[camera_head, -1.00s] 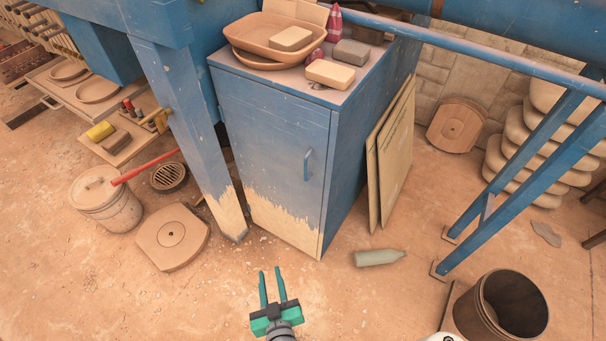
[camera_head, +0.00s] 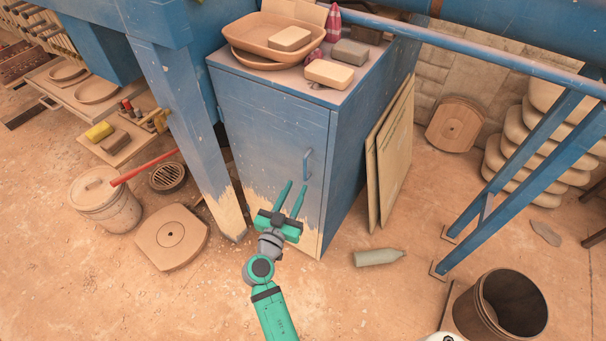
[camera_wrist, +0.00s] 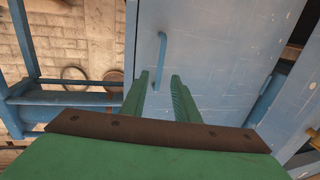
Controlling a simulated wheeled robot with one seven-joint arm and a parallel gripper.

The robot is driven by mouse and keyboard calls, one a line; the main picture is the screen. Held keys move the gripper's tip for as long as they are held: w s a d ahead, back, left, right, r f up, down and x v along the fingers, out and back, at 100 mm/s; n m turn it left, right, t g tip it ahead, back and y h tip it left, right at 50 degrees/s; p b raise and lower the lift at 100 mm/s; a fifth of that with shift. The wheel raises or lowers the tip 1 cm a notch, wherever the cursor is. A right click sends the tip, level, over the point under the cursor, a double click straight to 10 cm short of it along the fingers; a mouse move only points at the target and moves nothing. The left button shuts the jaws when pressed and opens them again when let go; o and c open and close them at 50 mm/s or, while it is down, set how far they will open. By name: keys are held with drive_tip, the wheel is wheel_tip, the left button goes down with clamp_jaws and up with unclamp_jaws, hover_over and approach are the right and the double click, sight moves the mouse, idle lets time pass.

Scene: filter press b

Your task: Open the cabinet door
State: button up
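The blue cabinet (camera_head: 265,125) stands in the middle of the head view, its door shut and its paint worn away along the bottom. The blue bar handle (camera_head: 307,164) is upright near the door's right edge. In the wrist view the handle (camera_wrist: 159,62) shows just beyond my fingertips, between the two fingers' lines. My gripper (camera_head: 294,184) is open and empty, in front of the lower door. In the head view its fingertips point up, a little left of and below the handle. They appear apart from it.
Trays and blocks (camera_head: 330,74) sit on the cabinet top. A blue leg (camera_head: 185,125) stands close on the left. Boards (camera_head: 392,155) lean on the right side. A bottle (camera_head: 378,257) and an open barrel (camera_head: 505,305) are on the floor to the right.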

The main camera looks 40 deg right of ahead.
drive_tip(key=x, duration=0.7)
drive_tip(key=shift+w+d, duration=0.1)
clamp_jaws()
